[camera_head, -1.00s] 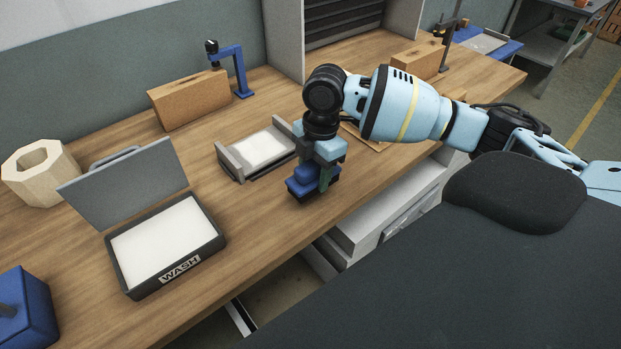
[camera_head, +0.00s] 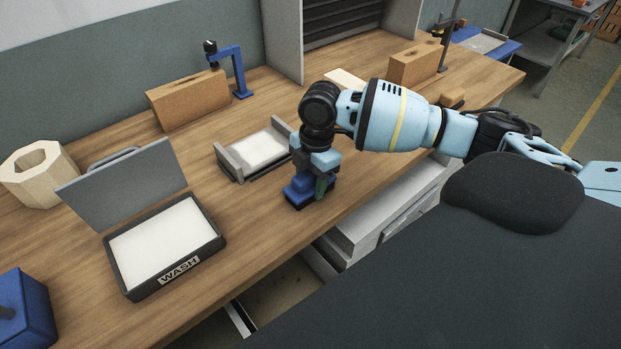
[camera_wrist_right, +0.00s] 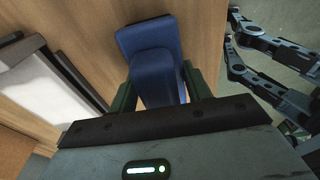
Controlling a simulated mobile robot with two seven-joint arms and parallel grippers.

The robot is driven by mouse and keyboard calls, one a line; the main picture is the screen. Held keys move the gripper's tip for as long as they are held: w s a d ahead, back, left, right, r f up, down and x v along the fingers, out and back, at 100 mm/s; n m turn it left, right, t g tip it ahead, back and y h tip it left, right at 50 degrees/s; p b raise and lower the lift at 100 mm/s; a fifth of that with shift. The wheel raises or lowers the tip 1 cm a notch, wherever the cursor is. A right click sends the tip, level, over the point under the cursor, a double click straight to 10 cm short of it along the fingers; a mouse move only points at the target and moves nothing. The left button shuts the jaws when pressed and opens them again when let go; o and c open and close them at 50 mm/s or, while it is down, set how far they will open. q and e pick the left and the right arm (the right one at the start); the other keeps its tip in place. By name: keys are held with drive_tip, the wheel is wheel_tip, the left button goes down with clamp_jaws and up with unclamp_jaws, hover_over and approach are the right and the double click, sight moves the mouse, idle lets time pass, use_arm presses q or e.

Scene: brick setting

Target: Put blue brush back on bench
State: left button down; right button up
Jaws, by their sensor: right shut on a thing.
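The blue brush (camera_head: 299,193) is in my right gripper (camera_head: 314,177), by the front edge of the wooden bench (camera_head: 262,205). The gripper points down and is shut on the brush's upper block. In the right wrist view the brush (camera_wrist_right: 148,42) sits between the two green fingers of this gripper (camera_wrist_right: 163,88), over the wood. I cannot tell whether its underside touches the bench. My left gripper is outside the head view; dark spread fingers at the right of the right wrist view appear to be my left gripper (camera_wrist_right: 236,45), open and empty.
A grey-sided tray with a white pad (camera_head: 258,151) lies just left of the brush. The open WASH box (camera_head: 172,272) stands further left. A wooden block (camera_head: 190,100) and blue stand (camera_head: 240,75) are behind. Bare wood lies between tray and front edge.

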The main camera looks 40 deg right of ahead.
drive_tip(key=o, duration=0.9)
drive_tip(key=shift+o, duration=0.2)
drive_tip(key=shift+r, duration=0.1)
drive_tip(key=r, duration=0.4)
drive_tip(key=d+r, duration=0.1)
drive_tip(key=r, duration=0.7)
drive_tip(key=shift+d+p, duration=0.3)
drive_tip(key=shift+p, duration=0.05)
